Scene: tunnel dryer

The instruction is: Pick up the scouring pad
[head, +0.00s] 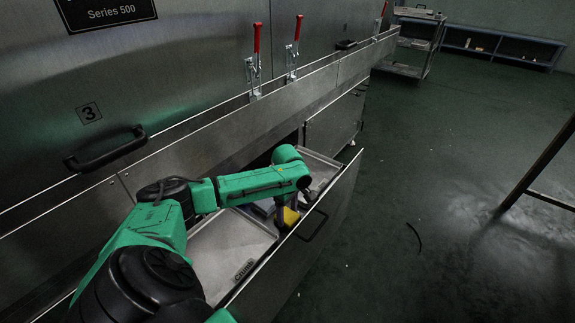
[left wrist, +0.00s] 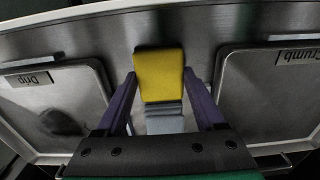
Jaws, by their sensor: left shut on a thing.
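The scouring pad (head: 289,216) is a small yellow block. In the head view it shows low inside an open drawer, below the end of my green left arm. In the left wrist view the yellow pad (left wrist: 159,74) sits between the two purple-grey fingers of my left gripper (left wrist: 158,90), which is shut on it. A grey part (left wrist: 165,118) shows below the yellow face; I cannot tell whether it belongs to the pad. Whether the pad touches the drawer floor is unclear. My right gripper is in neither view.
The drawer's front wall (head: 322,215) stands close beside my left gripper. Shallow trays, one labelled Drip (left wrist: 50,100) and one labelled Crumb (left wrist: 280,90), lie on either side. Red-handled clamps (head: 256,62) stand on the ledge above. The green floor at right is mostly open.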

